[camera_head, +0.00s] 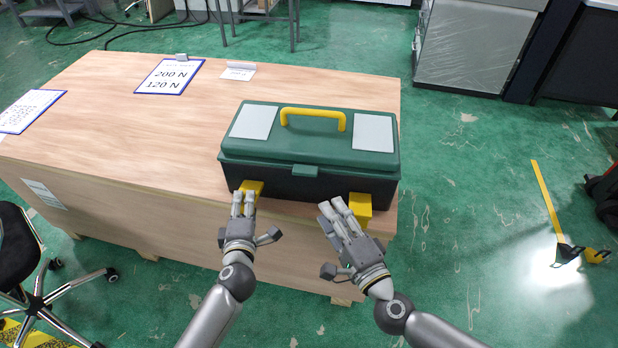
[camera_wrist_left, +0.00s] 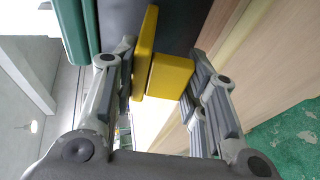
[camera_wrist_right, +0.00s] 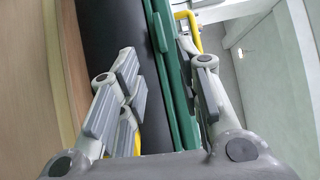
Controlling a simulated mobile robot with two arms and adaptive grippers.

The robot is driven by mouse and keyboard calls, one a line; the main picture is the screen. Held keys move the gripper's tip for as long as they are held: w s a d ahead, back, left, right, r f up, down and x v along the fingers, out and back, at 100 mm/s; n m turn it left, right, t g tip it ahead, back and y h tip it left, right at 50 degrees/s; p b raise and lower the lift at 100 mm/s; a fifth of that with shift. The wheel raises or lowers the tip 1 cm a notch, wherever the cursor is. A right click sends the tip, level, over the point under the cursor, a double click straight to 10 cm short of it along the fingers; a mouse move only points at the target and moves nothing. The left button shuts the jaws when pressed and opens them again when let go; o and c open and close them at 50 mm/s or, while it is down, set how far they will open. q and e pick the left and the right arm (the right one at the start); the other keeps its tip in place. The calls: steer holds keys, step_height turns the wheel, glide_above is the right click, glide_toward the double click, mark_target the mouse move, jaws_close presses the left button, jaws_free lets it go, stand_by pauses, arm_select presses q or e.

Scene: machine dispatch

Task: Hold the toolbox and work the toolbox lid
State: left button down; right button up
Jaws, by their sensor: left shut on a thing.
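The toolbox (camera_head: 280,180) has a black body and a green lid (camera_head: 310,148), which is down. A yellow handle (camera_head: 313,113) is on top. Two yellow latches stick out at its front, a left latch (camera_head: 252,188) and a right latch (camera_head: 360,208). My left gripper (camera_head: 243,203) is shut on the left latch, whose yellow block (camera_wrist_left: 172,77) sits between its fingers in the left wrist view. My right gripper (camera_head: 338,211) is open just left of the right latch. In the right wrist view its spread fingers (camera_wrist_right: 160,95) face the box front and the lid edge (camera_wrist_right: 180,90), with nothing gripped.
The toolbox stands at the right front edge of a wooden crate-like table (camera_head: 150,120). A sign (camera_head: 170,76) reading 200 N and 120 N lies at the back, and a blue-edged sheet (camera_head: 28,110) lies at the left. A black chair (camera_head: 18,245) stands at left. The table's left half is mostly clear.

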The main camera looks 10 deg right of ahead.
mark_target(307, 175)
steer(key=shift+n, duration=0.4)
steer(key=x, duration=1.1)
steer(key=shift+w+a, duration=0.2)
steer(key=shift+w, duration=0.15)
steer(key=shift+c, duration=0.2)
jaws_close()
